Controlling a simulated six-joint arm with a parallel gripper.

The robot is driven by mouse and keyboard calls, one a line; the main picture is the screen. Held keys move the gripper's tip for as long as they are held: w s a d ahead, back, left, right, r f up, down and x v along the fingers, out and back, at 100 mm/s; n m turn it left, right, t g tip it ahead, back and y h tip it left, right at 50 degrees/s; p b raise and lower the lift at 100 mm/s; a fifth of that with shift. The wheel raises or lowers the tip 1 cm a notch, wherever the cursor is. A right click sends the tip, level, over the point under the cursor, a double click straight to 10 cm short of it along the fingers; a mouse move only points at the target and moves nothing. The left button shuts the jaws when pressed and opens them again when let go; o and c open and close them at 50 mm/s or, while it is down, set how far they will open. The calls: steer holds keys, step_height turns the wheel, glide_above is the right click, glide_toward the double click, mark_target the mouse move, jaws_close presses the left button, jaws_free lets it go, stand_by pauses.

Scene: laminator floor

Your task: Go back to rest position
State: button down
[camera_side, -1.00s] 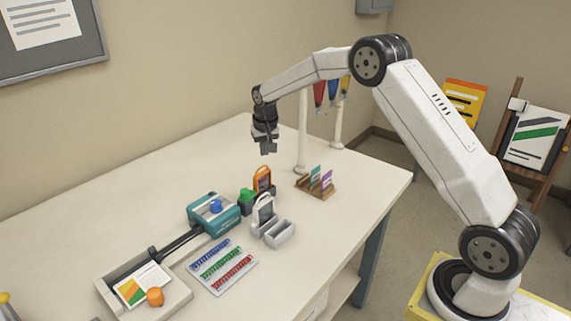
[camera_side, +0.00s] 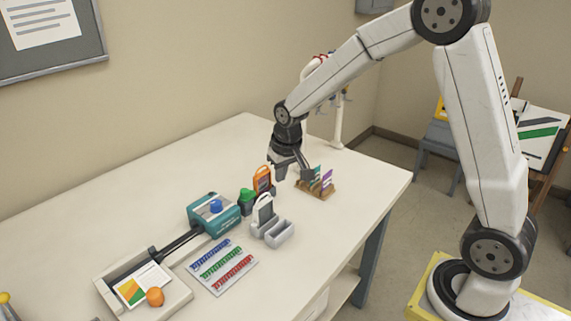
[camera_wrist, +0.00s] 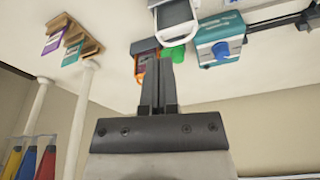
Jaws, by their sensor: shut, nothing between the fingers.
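My gripper (camera_side: 293,172) hangs over the table in the side view, beside the orange tag holder (camera_side: 262,180) and the wooden card rack (camera_side: 318,190). In the wrist view the two fingers of my gripper (camera_wrist: 158,68) lie close together with nothing between them. They point toward the orange holder and the green-topped item (camera_wrist: 174,53), overlapping them in the picture. I cannot tell the exact height of the fingertips above the table.
The teal laminator (camera_side: 215,212), grey holder (camera_side: 265,215), comb tray (camera_side: 222,266) and feed tray (camera_side: 180,300) stand on the table (camera_side: 110,215). White posts (camera_side: 338,118) with hanging coloured items stand behind my arm. The table's back left is clear.

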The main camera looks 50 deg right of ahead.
steer(key=s+a+f+n, duration=0.1)
steer(key=s+a, duration=0.1)
steer(key=s, duration=0.6)
steer(key=s+a+f+n, duration=0.1)
steer(key=s+a, duration=0.1)
steer(key=s, duration=0.7)
steer(key=shift+a+n, duration=0.4)
